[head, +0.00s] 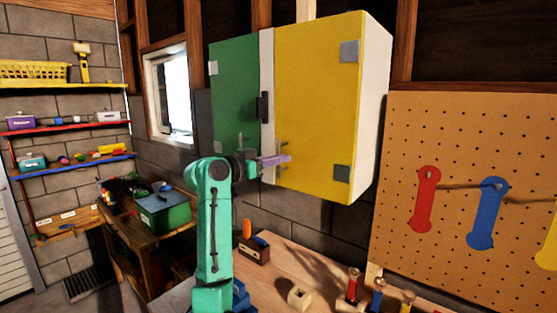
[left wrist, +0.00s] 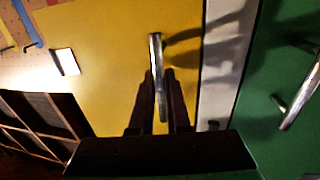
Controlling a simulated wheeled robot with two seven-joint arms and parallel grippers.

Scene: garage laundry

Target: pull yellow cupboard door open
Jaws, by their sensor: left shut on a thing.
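The yellow cupboard door (head: 315,100) is the right door of a wall cupboard with white sides. It looks closed or nearly so, with grey hinges on its right edge. Its upright metal bar handle (left wrist: 155,50) is near its left edge, low down. My left gripper (head: 284,160) reaches it from the left. In the left wrist view, the two dark fingers (left wrist: 160,82) are on either side of the bar, shut on it. The fingers hide part of the handle in both views. My right gripper is not in view.
Below is a workbench (head: 275,270) with small wooden blocks and coloured tools. A pegboard (head: 470,130) stands at the right. The space in front of the yellow door looks clear.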

